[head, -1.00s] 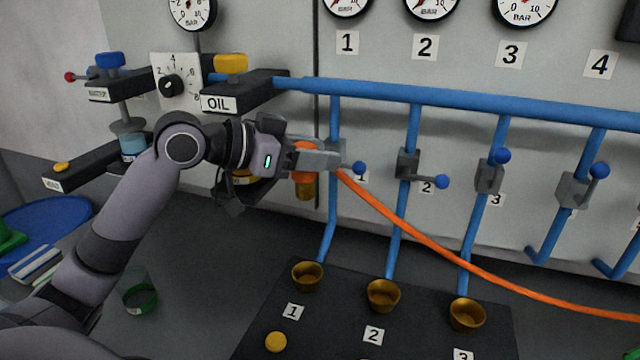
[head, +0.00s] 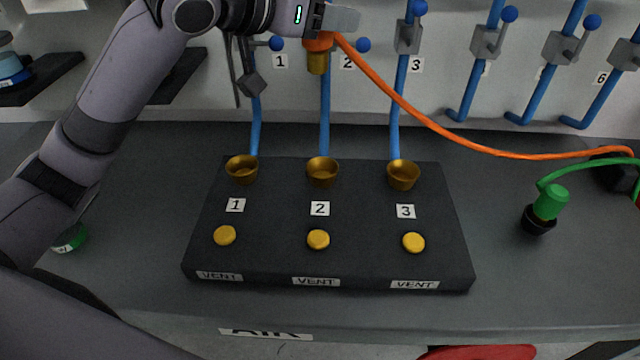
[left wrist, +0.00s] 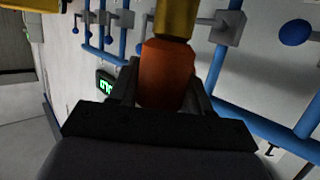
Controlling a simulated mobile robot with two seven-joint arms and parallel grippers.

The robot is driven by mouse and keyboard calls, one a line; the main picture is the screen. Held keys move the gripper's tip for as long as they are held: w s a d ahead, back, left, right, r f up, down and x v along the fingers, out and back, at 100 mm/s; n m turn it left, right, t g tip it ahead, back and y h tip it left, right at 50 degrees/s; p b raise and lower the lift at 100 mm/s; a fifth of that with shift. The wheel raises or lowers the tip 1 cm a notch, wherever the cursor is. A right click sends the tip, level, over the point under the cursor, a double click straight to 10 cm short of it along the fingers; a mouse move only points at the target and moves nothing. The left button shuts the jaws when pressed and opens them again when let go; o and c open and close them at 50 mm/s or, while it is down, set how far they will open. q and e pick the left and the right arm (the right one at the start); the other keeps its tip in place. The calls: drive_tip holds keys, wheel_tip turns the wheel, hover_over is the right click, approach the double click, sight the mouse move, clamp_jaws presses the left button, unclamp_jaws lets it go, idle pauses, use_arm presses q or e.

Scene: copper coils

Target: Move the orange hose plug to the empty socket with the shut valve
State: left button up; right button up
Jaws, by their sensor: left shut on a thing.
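My left gripper (head: 335,20) is shut on the orange hose plug (head: 318,42), whose brass end points down, in front of pipe 2 and above the sockets. The left wrist view also shows the orange plug (left wrist: 166,75) between the fingers. On the dark block, socket 1 (head: 242,170), socket 2 (head: 322,173) and socket 3 (head: 403,176) are brass cups with no plug in them. The valve 1 lever knob (head: 276,43) and valve 2 lever knob (head: 363,45) stick out to the right, across their pipes. The valve 3 knob (head: 420,7) is up. My right gripper is out of view.
Yellow vent buttons (head: 318,240) sit in front of the sockets on the dark block (head: 360,262). The orange hose (head: 440,123) runs right. A green plug (head: 550,202) stands in a black holder at right. The counter left of the block is mostly clear.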

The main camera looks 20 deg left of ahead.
use_arm(q)
drive_tip(key=shift+d, duration=0.25)
wheel_tip(320, 180, down, 20)
drive_tip(key=b, duration=0.3)
drive_tip(key=shift+d, duration=0.1)
drive_tip(key=shift+r, duration=0.1)
drive_tip(key=shift+f, duration=0.25)
drive_tip(key=o, duration=1.2)
drive_tip(key=shift+f, duration=0.1)
drive_tip(key=shift+c, duration=0.2)
